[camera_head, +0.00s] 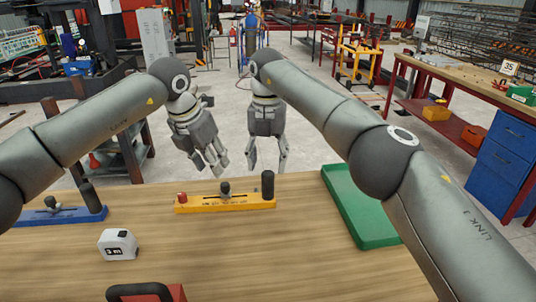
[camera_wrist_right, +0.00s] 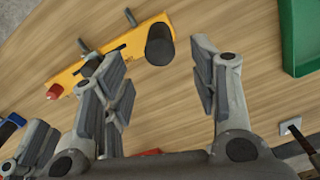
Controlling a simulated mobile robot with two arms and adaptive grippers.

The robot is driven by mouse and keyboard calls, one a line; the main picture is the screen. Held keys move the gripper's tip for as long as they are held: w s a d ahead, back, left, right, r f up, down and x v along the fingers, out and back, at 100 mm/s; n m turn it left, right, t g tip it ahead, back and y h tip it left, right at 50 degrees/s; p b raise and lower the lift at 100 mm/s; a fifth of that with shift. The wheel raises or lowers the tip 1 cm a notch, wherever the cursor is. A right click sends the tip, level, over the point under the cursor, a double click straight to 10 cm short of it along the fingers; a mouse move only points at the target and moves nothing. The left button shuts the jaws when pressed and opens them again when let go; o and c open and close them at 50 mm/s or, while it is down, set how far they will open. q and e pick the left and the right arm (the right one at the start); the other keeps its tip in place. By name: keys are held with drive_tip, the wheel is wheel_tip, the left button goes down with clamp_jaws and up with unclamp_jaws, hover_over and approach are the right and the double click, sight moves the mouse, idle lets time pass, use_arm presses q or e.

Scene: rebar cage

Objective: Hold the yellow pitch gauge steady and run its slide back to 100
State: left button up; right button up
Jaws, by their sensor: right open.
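The yellow pitch gauge (camera_head: 240,202) lies on the wooden table, with a red knob (camera_head: 182,197) at its left end, a dark slide knob (camera_head: 225,188) near the middle and a black upright post (camera_head: 267,185) at its right end. It also shows in the right wrist view (camera_wrist_right: 92,66). My left gripper (camera_head: 212,164) is above and behind the gauge, empty, its fingers spread. My right gripper (camera_head: 267,165) is open and empty above and behind the post end; its spread fingers also show in the right wrist view (camera_wrist_right: 162,88). Neither touches the gauge. The scale marks are too small to read.
A blue gauge (camera_head: 62,216) lies at the left of the table. A white boxy device (camera_head: 118,245) stands in front of the yellow gauge. A green tray (camera_head: 385,241) lies at the right. A red item with a dark handle (camera_head: 146,292) is at the front edge.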

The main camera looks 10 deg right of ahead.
sight(268, 189)
wheel_tip(268, 189, down, 10)
drive_tip(key=shift+r, duration=0.1)
idle(0.4)
